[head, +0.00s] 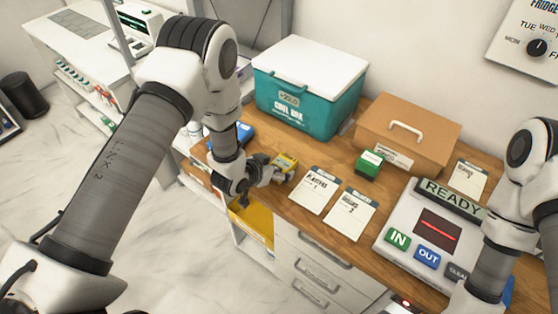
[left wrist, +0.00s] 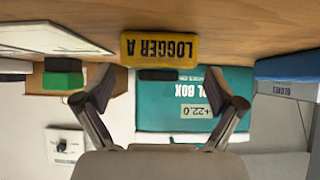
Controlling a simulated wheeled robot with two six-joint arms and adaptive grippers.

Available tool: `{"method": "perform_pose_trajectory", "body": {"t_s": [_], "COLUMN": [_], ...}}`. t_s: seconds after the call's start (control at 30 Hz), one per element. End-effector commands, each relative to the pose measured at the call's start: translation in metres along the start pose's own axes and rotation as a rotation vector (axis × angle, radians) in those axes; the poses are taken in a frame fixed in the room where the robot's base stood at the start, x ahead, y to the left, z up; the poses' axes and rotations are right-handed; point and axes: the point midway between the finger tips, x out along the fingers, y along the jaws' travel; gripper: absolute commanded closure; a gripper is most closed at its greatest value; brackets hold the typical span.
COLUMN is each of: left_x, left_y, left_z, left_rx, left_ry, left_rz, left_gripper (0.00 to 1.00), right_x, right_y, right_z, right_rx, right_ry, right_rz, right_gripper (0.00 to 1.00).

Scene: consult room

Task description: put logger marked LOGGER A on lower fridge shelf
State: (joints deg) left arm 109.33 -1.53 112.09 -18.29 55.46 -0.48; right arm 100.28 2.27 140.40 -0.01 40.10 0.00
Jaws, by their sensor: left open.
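The yellow logger (head: 286,163) stands on the wooden counter, to the left of two paper cards. In the left wrist view the same logger (left wrist: 159,48) shows its label LOGGER A upside down. My left gripper (head: 272,173) is at the counter's front edge, close to the logger. In the left wrist view its fingers (left wrist: 160,100) are spread apart, with the logger beyond their tips and nothing between them. My right arm comes in at the right, but its gripper is out of the picture. I cannot make out a fridge shelf in either view.
A teal cool box (head: 308,95) stands behind the logger, with a brown case (head: 425,130) to its right. A small green box (head: 369,165), cards (head: 314,190) and a READY console (head: 400,217) share the counter. A yellow bin (head: 252,220) is below the edge.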

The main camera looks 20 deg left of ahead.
Motion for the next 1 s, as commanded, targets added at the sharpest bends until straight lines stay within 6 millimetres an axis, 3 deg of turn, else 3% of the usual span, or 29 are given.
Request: {"method": "perform_pose_trajectory", "body": {"t_s": [0.13,0.33,0.5,0.53,0.63,0.67,1.0], "left_x": [0.016,0.017,0.017,0.017,0.017,0.017,0.014], "left_y": [0.001,0.000,0.000,0.000,0.000,0.000,0.000], "left_z": [-0.001,0.000,0.000,0.000,0.000,0.000,-0.005], "left_rx": [0.000,0.000,0.000,0.000,0.000,0.000,0.000], "left_ry": [0.001,0.001,0.001,0.001,0.002,0.001,0.002], "left_rz": [0.001,0.000,0.000,0.000,-0.001,-0.001,-0.001], "left_gripper": [0.06,0.10,0.70,0.77,0.77,0.83,0.83], "right_x": [-0.007,-0.006,-0.006,-0.006,-0.006,-0.006,-0.001], "right_y": [0.000,0.000,0.000,0.000,0.000,0.000,0.000], "right_z": [0.000,0.000,0.000,0.000,0.000,0.000,0.000], "right_rx": [0.000,0.000,0.000,0.000,0.000,0.000,0.000], "right_ry": [0.000,0.000,0.000,0.000,0.000,0.000,0.001], "right_rz": [0.000,0.000,0.000,0.000,0.000,0.000,0.000], "right_gripper": [1.00,1.00,1.00,1.00,1.00,1.00,1.00]}}
